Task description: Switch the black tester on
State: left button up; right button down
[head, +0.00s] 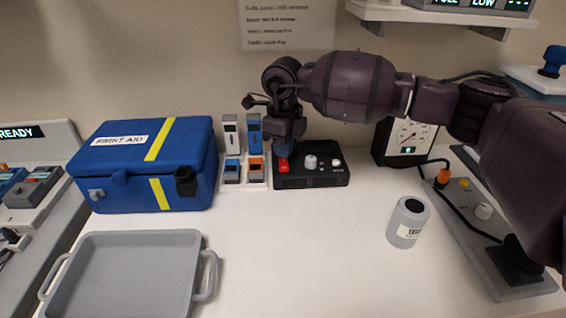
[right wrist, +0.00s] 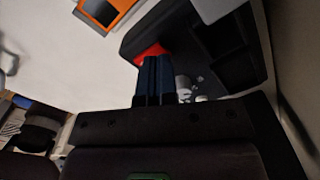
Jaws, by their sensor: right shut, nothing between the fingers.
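The black tester (head: 320,180) is a low black box at the back of the counter, with a red rocker switch (head: 283,166) at its left end and pale knobs beside it. My right gripper (head: 283,155) points down over the red switch, shut and empty. In the right wrist view the shut dark blue fingers (right wrist: 156,75) reach the red switch (right wrist: 152,52) and cover part of it. They look very close to it or touching; I cannot tell which, nor the switch's position. My left gripper is not in view.
Left of the tester stand small blue and orange devices (head: 256,168) and a blue first aid case (head: 130,170). A gauge box (head: 405,140) stands to the right, with a white jar (head: 408,222) in front. A grey tray (head: 125,275) lies front left. The middle counter is clear.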

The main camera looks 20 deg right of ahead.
aim_at(283, 160)
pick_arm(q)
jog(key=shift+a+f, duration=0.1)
pick_arm(e)
jog(key=shift+f, duration=0.5)
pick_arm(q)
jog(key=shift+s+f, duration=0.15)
pick_arm(e)
jog(key=shift+f, duration=0.5)
dwell(0.3)
jog(key=shift+r+p, duration=0.55)
jog(key=shift+r, duration=1.35)
jog(key=shift+r+p, duration=0.65)
jog(key=shift+r, duration=1.1)
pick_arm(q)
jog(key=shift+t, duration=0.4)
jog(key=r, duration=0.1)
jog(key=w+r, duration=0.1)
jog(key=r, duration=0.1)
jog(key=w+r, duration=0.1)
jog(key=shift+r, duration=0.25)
pick_arm(e)
jog(key=shift+f, duration=0.1)
